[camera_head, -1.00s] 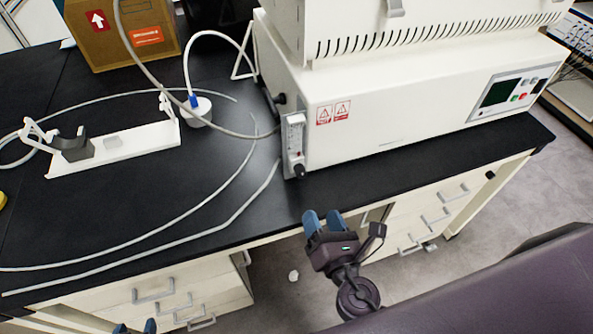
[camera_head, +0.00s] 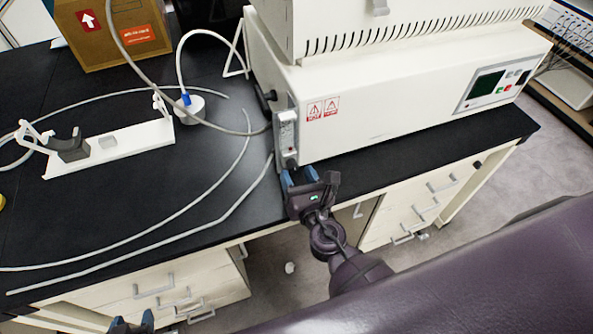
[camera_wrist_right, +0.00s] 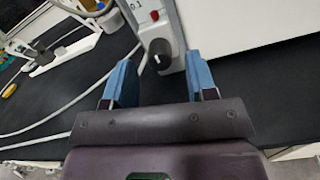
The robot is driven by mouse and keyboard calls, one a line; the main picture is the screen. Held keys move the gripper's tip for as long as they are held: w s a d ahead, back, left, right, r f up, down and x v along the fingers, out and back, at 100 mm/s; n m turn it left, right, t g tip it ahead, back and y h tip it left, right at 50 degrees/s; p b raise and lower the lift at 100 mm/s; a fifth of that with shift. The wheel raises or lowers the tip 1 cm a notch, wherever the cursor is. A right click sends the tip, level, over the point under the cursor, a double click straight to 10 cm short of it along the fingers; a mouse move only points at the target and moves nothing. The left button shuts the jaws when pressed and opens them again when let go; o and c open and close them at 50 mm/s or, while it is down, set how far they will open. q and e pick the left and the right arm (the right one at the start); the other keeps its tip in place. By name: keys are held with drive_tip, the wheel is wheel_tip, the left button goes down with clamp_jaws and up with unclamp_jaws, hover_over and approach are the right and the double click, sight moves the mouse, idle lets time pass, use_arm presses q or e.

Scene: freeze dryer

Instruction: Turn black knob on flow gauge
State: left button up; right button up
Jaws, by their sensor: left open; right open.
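The flow gauge (camera_head: 286,135) is a narrow upright panel on the left front corner of the white freeze dryer (camera_head: 400,110). Its black knob (camera_wrist_right: 160,50) shows in the right wrist view, just beyond and between the blue fingertips. My right gripper (camera_head: 299,177) is open and empty, with its fingers pointing at the gauge's lower end; it also shows in the right wrist view (camera_wrist_right: 158,78). In the head view the fingers largely hide the knob. My left gripper (camera_head: 132,322) is open at the bottom edge, mostly out of frame, away from the gauge.
White tubes (camera_head: 235,205) lie across the black bench top (camera_head: 130,215) left of the dryer. A white stand (camera_head: 125,145) and a small white-capped flask (camera_head: 190,107) sit there. A cardboard box (camera_head: 110,35) stands behind. The bench's front edge runs below my right gripper.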

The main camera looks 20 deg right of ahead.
drive_tip(key=shift+w, duration=0.55)
use_arm(q)
drive_tip(key=shift+w+r, duration=0.3)
use_arm(e)
drive_tip(key=shift+w, duration=0.1)
use_arm(q)
drive_tip(key=shift+w, duration=0.1)
use_arm(e)
drive_tip(key=shift+c, duration=0.5)
drive_tip(key=c, duration=0.8)
drive_tip(key=shift+c, duration=0.2)
